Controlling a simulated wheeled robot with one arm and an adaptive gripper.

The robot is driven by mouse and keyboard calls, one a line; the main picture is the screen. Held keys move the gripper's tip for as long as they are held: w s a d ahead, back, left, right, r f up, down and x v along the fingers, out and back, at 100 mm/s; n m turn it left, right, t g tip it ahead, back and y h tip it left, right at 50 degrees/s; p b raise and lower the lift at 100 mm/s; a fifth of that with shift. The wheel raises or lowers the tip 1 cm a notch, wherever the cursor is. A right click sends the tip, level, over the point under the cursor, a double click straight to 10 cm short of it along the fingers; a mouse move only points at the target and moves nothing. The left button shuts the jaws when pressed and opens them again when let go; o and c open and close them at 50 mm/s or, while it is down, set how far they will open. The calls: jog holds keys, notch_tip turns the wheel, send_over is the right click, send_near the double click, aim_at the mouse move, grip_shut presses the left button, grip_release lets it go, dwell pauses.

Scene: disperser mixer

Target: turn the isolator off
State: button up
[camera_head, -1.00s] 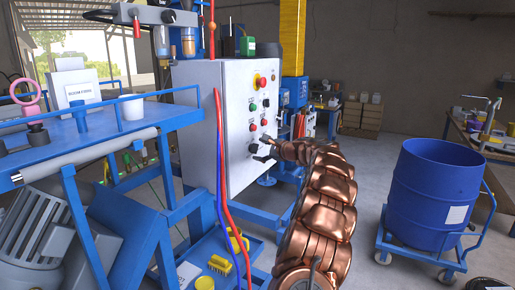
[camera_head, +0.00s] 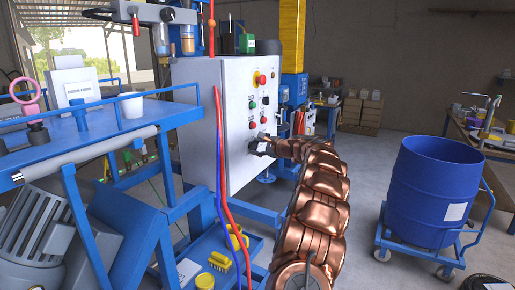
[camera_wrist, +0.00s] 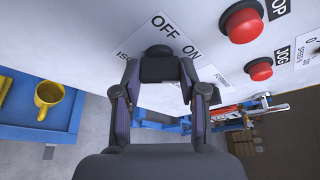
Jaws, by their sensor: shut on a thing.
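The isolator is a black knob (camera_wrist: 159,51) on the pale control panel, beside a plate (camera_wrist: 181,30) printed OFF and ON. In the wrist view my gripper (camera_wrist: 159,72) has one finger on each side of the knob and is shut on it. Which mark the knob points to cannot be told, as the fingers and its own body hide its lower part. In the head view my gripper (camera_head: 262,146) is at the lower part of the white cabinet (camera_head: 203,110), and the knob is mostly hidden there.
Red buttons (camera_wrist: 243,22) sit right of the knob in the wrist view. A yellow mug (camera_wrist: 47,94) stands on a blue shelf (camera_wrist: 62,127). A blue drum (camera_head: 437,190) on a trolley stands at right.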

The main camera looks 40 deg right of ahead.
jog(key=shift+c, duration=1.4)
jog(key=shift+f+b, duration=0.2)
jog(key=shift+b, duration=0.6)
jog(key=shift+f+n+t+b, duration=0.1)
jog(key=shift+n+t+b, duration=0.85)
jog(key=shift+n+b, duration=2.2)
jog(key=shift+f+n+t+b, duration=0.1)
jog(key=shift+n+t+b, duration=1.3)
jog(key=shift+b, duration=2.95)
jog(key=shift+f+n+t+b, duration=0.1)
jog(key=shift+n+t+b, duration=0.35)
jog(key=shift+n+b, duration=2.9)
jog(key=shift+r+b, duration=0.15)
jog(key=shift+b, duration=0.25)
